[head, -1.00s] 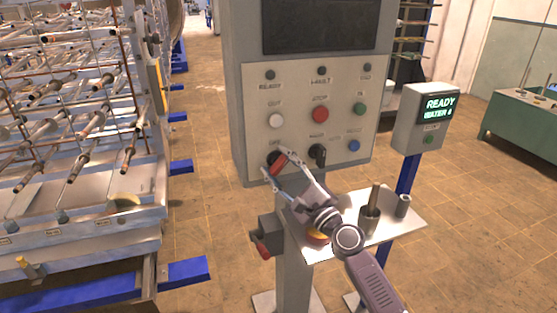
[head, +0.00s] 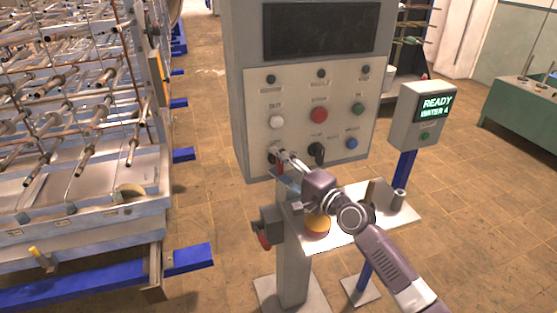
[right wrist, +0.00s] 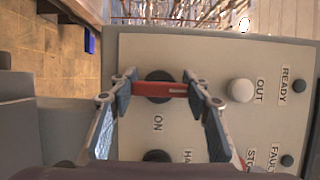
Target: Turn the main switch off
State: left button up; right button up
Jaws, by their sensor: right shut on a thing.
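The main switch is a red bar handle (right wrist: 160,89) on a black disc, at the lower left of the grey control panel (head: 300,95). In the head view its disc (head: 273,158) is partly covered by my fingers. My right gripper (head: 281,160) is at the switch; in the right wrist view its fingertips (right wrist: 164,90) press on the two ends of the red handle. The word ON is printed beside the disc in that view. The handle lies across the wrist picture, between the fingers. My left gripper is not in view.
A black selector knob (head: 316,153) is right of the switch, with white (head: 277,122) and red (head: 319,115) buttons above. A READY display box (head: 420,115) stands right, a rod rack (head: 75,130) left.

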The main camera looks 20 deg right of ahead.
jog(key=shift+f, duration=0.1)
dwell(0.4)
jog(key=o, duration=1.2)
jog(key=shift+c, duration=0.2)
jog(key=v, duration=1.2)
